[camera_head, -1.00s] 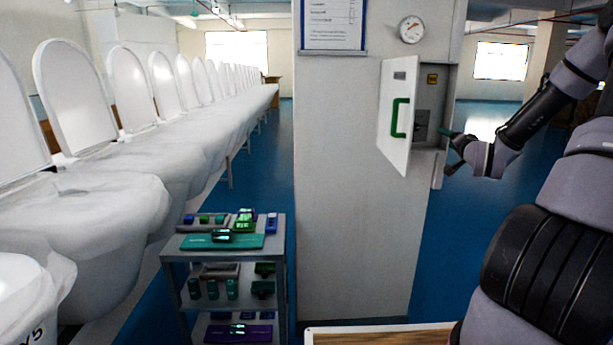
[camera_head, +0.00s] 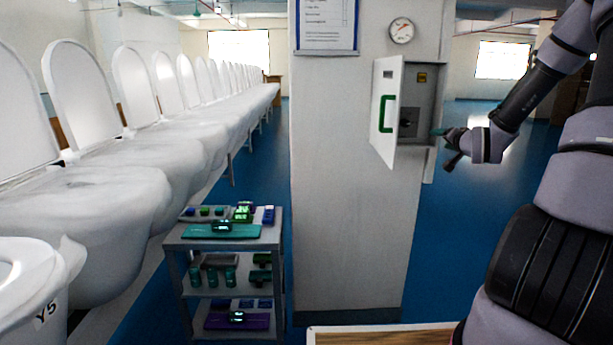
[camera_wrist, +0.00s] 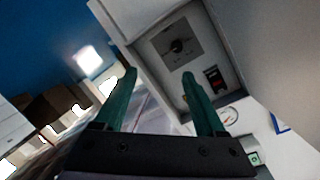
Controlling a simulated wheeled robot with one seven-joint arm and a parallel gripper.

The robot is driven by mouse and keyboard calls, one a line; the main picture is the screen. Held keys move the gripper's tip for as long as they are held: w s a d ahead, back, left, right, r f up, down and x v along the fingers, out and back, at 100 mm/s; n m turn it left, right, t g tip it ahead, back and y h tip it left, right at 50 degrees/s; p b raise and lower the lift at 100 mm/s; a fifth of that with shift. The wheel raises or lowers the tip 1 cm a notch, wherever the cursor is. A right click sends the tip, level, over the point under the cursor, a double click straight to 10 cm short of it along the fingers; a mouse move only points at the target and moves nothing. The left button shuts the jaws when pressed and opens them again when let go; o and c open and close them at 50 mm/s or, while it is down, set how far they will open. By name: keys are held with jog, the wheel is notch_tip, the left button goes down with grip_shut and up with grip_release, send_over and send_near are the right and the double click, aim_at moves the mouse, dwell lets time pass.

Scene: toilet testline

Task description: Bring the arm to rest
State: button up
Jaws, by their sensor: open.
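My gripper (camera_head: 444,146) is at the right side of the grey pillar, just right of the open wall cabinet (camera_head: 423,88). In the wrist view my gripper (camera_wrist: 163,85) shows two dark green fingers spread apart, with nothing between them. The cabinet's white door (camera_head: 385,112) with a green handle (camera_head: 386,113) stands open to the left.
A row of white toilets (camera_head: 95,200) with raised lids runs along the left. A grey shelf cart (camera_head: 172,243) with green, blue and purple items stands left of the pillar (camera_head: 345,200). A gauge (camera_head: 401,30) hangs above the cabinet. Blue floor (camera_head: 463,215) is clear right of the pillar.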

jog(key=s+a+r+n+g, duration=0.1)
jog(key=s+a+r+g, duration=0.2)
jog(key=s, duration=0.9)
jog(key=s+a+r+n+g+y, duration=0.1)
jog(key=s+a+r+g, duration=0.2)
jog(key=s+a+r, duration=0.3)
jog(key=s+a+r+n+g+y, duration=0.1)
jog(key=s+a+r+g, duration=0.2)
jog(key=s+a, duration=0.6)
jog(key=s+r, duration=0.1)
jog(key=s, duration=0.9)
jog(key=shift+s+a+r+n, duration=0.15)
jog(key=shift+s+a+n, duration=0.05)
jog(key=shift+a+n, duration=0.1)
jog(key=shift+d, duration=0.15)
